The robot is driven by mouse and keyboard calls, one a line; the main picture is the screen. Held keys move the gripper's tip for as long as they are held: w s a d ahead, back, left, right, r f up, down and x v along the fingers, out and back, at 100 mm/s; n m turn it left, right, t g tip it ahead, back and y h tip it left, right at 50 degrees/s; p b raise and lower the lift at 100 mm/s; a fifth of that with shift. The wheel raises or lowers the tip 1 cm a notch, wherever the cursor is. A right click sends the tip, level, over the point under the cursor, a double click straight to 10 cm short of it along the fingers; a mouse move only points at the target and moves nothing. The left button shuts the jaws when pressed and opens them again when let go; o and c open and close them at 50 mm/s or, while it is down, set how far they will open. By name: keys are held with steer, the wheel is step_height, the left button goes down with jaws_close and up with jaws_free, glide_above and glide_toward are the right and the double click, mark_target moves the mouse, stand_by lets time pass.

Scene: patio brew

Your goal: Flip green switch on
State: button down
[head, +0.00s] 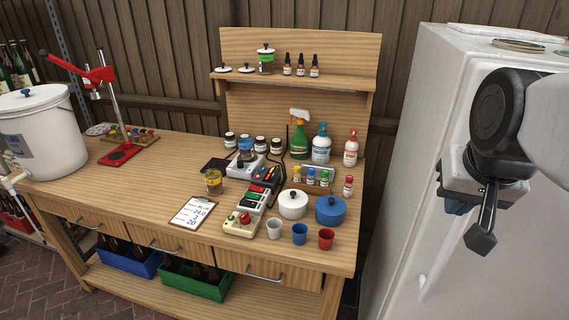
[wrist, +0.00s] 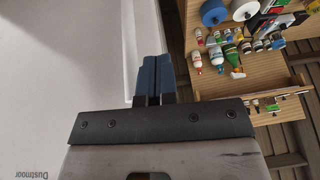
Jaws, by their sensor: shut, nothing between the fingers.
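On the workbench (head: 170,165), a row of small switch units runs front to back. A cream box (head: 242,223) with a red knob is in front. Behind it is a pale unit with a green part (head: 253,197), then a dark strip (head: 265,178) with coloured pieces. Which part is the green switch, and its position, are too small to tell. My gripper (head: 482,238) is shut and empty in front of the white fridge, well right of the bench. In the wrist view its two dark fingers (wrist: 152,78) are together, with the switch units partly at the top right.
Near the units stand a white pot (head: 293,204), a blue pot (head: 330,211) and several cups (head: 300,234). Spray and pump bottles (head: 321,144) stand behind. A clipboard (head: 192,212) lies left. The white fridge (head: 425,150) is close behind my gripper.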

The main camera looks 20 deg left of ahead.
steer(key=w+a+r, duration=0.2)
steer(key=w+a, duration=0.4)
steer(key=w, duration=0.3)
steer(key=g, duration=0.5)
glide_above(248, 193)
steer(key=d, duration=0.2)
step_height(248, 193, down, 19)
steer(key=shift+y, duration=0.4)
steer(key=shift+a, duration=0.1)
steer(key=f, duration=0.4)
steer(key=a+f, duration=0.1)
steer(key=f, duration=0.9)
steer(key=shift+a, duration=0.35)
steer(key=shift+a+f, duration=0.1)
steer(key=shift+d, duration=0.2)
